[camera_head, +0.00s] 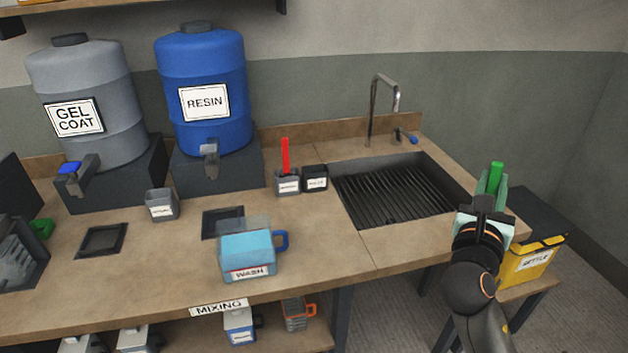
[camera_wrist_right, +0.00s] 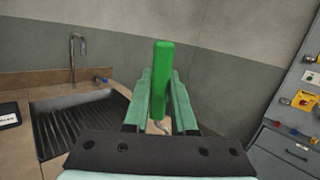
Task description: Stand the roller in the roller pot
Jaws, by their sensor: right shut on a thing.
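My right gripper (camera_head: 490,190) is at the right, past the sink's right side. It is shut on the roller (camera_wrist_right: 163,85), whose green handle (camera_head: 496,172) stands up between the fingers. In the right wrist view a bit of bent wire shows below the handle; the roller's head is hidden. A small black pot (camera_head: 315,178) with a white label stands left of the sink, apart from the gripper; its label is too small to read surely. A grey pot (camera_head: 288,186) holding a red-handled tool stands beside it. My left gripper is not in view.
The sink (camera_head: 395,190) with a ribbed floor and tap (camera_head: 373,105) lies between gripper and pots. A blue wash jug (camera_head: 247,255) stands on the bench front. Resin (camera_head: 203,75) and gel coat (camera_head: 85,90) drums stand behind. A yellow kettle box (camera_head: 530,262) is at the right.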

